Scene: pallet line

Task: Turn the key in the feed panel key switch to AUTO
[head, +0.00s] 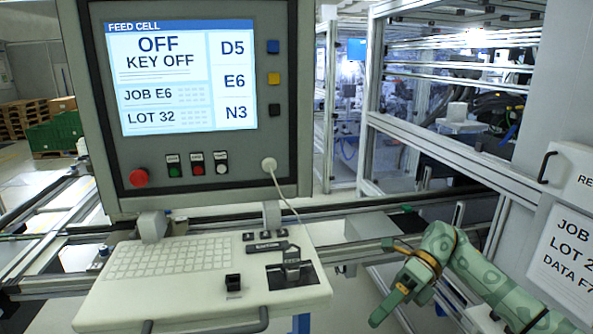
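The feed panel (290,110) fills the upper left, and its screen (180,80) reads "FEED CELL", "OFF" and "KEY OFF". A pale round fitting (268,164) with a thin cord sits at the panel's lower right; I cannot tell whether it is the key switch. No key shape or AUTO mark is legible. My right gripper (385,308), on a green arm with orange bands, points down and left, to the right of the keyboard shelf and well apart from the panel. Its finger gap is not clear. My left gripper is not in view.
Below the screen are a red stop button (139,178) and several small buttons. The keyboard shelf (120,300) juts out below, with a small black block (233,283) and a black plate (305,276) bearing a dark fixture. A framed machine cell stands at right.

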